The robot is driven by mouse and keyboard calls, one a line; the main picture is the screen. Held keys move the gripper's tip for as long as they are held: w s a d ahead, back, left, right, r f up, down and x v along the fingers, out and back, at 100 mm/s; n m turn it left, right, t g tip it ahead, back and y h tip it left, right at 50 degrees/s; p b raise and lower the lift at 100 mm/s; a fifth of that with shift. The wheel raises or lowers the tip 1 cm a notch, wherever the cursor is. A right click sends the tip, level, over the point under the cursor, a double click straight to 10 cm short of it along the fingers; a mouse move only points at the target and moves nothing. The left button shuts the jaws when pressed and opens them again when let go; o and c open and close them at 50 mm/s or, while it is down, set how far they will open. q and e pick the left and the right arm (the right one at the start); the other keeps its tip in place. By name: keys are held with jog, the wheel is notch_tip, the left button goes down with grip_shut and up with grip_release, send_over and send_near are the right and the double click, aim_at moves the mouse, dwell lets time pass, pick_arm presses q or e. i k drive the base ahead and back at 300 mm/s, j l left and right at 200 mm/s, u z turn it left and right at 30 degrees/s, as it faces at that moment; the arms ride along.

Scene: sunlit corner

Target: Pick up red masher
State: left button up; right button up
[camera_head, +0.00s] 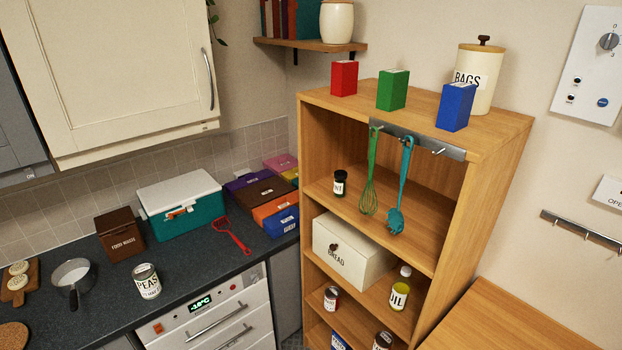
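The red masher (232,235) lies on the dark countertop (195,262), in front of the teal box and left of the stacked coloured boxes. Its head points toward the back left and its thin handle runs toward the counter's front edge. Nothing covers it. Neither of my grippers shows in the head view.
A teal box with a white lid (182,205) stands just behind the masher. A brown food waste box (120,234), a peas can (146,281) and a saucepan (73,278) are to its left. A wooden shelf unit (305,190) rises on the right, with a green whisk (369,185) hanging from it.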

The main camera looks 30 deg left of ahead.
aim_at(240, 244)
jog(key=u, duration=1.65)
